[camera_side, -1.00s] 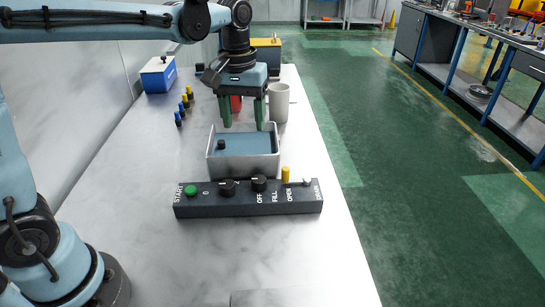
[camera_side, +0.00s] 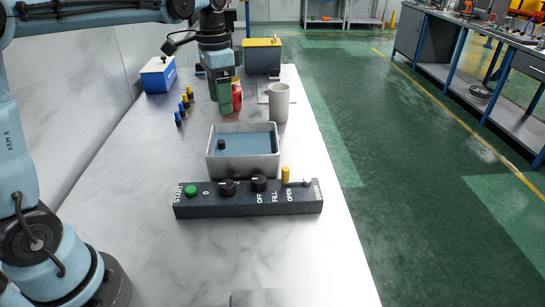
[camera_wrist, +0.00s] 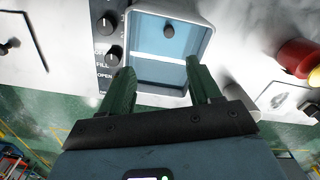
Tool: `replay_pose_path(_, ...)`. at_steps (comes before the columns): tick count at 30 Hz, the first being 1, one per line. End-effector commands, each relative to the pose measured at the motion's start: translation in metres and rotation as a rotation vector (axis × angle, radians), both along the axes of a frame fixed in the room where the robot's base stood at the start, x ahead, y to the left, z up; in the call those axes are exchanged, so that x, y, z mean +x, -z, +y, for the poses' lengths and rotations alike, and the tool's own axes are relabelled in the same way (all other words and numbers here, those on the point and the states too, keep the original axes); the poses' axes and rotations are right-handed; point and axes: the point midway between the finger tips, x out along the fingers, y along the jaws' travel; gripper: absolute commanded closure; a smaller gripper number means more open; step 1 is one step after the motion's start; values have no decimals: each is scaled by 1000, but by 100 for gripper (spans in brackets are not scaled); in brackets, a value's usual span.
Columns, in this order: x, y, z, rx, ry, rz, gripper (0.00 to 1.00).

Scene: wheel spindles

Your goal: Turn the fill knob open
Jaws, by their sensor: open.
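The fill knob (camera_side: 259,183) is a black round knob on the dark control panel (camera_side: 215,208), beside the OFF, FILL and OPEN lettering. It also shows in the wrist view (camera_wrist: 113,55), left of my fingers; its exact setting is too small to tell. My gripper (camera_side: 224,106) is open and empty, with green fingers pointing down. It is behind the grey basin, well away from the panel and left of a red container. In the wrist view my gripper (camera_wrist: 160,66) has its fingers apart, with the basin showing between them. Nothing touches the knob.
The grey basin (camera_side: 243,172) with a blue inside stands behind the panel. Another black knob (camera_side: 228,187), a green button (camera_side: 191,190) and a yellow post (camera_side: 286,174) are on the panel. A red container (camera_side: 237,97) and grey cup (camera_side: 279,102) stand behind.

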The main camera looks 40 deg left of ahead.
Motion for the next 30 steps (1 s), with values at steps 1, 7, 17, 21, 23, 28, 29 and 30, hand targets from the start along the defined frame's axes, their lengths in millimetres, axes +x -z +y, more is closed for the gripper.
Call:
replay_pose_path(1, 0, -1, 4, 1, 36, 1, 37)
replay_pose_path(7, -1, -4, 15, 2, 161, 3, 37)
replay_pose_path(17, -1, -5, 19, 3, 216, 5, 37)
replay_pose_path(21, -1, -5, 19, 3, 215, 5, 37)
replay_pose_path(23, -1, -5, 19, 3, 214, 3, 37)
replay_pose_path(28, -11, -6, 9, 16, 170, -42, 37)
replay_pose_path(29, -14, -6, 6, 20, 153, -58, 37)
replay_pose_path(30, -19, -6, 1, 25, 127, -84, 37)
